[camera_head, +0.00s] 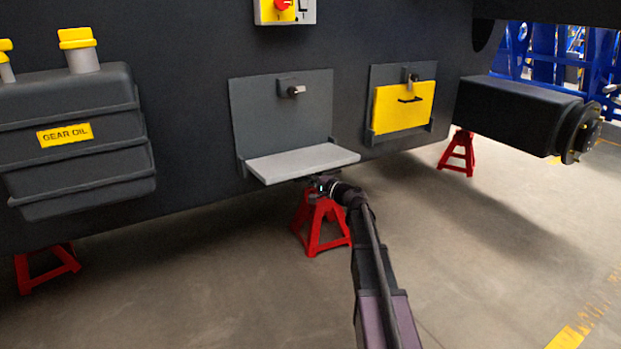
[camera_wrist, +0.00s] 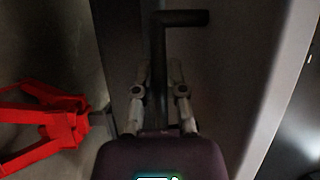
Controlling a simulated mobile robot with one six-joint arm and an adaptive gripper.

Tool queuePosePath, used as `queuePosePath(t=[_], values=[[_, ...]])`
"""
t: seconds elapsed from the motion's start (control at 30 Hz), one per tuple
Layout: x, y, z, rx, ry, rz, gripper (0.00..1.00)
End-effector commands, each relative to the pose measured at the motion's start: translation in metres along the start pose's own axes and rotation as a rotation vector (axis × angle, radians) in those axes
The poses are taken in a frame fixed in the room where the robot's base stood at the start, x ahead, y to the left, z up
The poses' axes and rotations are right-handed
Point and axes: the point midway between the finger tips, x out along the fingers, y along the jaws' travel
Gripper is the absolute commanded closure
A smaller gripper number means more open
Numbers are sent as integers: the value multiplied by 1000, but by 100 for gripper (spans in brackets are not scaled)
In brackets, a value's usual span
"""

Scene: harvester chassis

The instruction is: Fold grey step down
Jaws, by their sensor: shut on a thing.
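The grey step (camera_head: 303,162) sticks out about level from the foot of its dark back plate (camera_head: 282,108) in the head view. My gripper (camera_head: 318,184) is just under the step's front edge, partly hidden by it and by my wrist. In the wrist view my gripper (camera_wrist: 160,75) has a finger on each side of a dark bent bar (camera_wrist: 158,48), which looks like the step's handle, and is shut on it. The grey surface beside the bar looks like the step's underside (camera_wrist: 225,75). A latch (camera_head: 293,91) sits at the top of the back plate.
A red jack stand (camera_head: 320,228) stands on the floor below the step, close to my gripper. A yellow panel (camera_head: 404,106) is to the right, with a dark axle (camera_head: 520,112) beyond it. A gear oil tank (camera_head: 75,140) is at left. The floor in front is clear.

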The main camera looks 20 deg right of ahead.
Motion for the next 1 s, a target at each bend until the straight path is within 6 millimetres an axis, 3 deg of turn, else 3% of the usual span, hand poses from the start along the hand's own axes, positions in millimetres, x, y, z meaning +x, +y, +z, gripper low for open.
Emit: queuePosePath(t=[0.5, 0.53, 0.63, 1.0], values=[[1, 3, -1, 1, 2, -1, 100], [1, 3, -1, 1, 2, -1, 76], [1, 3, 0, 1, 2, -1, 49], [1, 3, 0, 1, 1, -1, 49]])
